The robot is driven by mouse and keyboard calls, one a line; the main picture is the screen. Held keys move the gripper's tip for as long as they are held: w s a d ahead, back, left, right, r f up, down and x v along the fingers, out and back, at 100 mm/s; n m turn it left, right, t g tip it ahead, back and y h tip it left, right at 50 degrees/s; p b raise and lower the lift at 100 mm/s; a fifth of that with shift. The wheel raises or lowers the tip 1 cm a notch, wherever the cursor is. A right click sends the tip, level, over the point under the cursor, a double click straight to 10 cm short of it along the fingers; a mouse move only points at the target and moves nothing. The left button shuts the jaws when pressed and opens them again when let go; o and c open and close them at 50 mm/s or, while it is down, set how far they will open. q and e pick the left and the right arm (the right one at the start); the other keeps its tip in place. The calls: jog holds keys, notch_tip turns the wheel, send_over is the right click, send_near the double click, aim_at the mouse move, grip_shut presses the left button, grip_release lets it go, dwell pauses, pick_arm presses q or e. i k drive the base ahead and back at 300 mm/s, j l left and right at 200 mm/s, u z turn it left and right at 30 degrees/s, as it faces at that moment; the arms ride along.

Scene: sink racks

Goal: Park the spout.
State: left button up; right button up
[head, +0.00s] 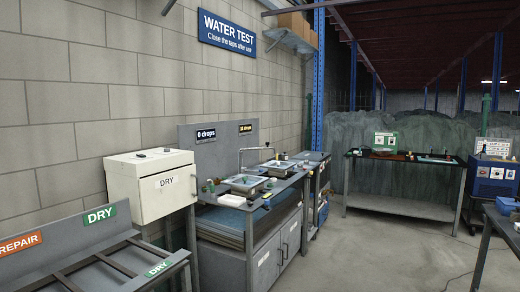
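A thin metal spout (256,149) stands at the back of the grey sink bench (228,200), near the middle of the view. Its upright rises from the bench and its horizontal arm extends to the right. Two small metal basins sit in the bench top, a nearer basin (246,184) and a farther basin (279,166). The spout's end appears to be above the area of the farther basin, but it is too small to tell exactly. Neither of my grippers is in view.
A white DRY box (150,185) stands left of the bench. A grey rack (105,250) with REPAIR and DRY labels is at lower left. A work table (400,157) stands at the back right, and a dark table edge (503,222) is at far right. The floor (375,255) between is clear.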

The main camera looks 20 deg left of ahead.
aim_at(268, 144)
jog(key=i, duration=0.7)
jog(key=i+l+u, duration=0.1)
jog(key=i, duration=0.55)
jog(key=i+l, duration=0.1)
jog(key=i, duration=0.6)
jog(key=j+u, duration=0.05)
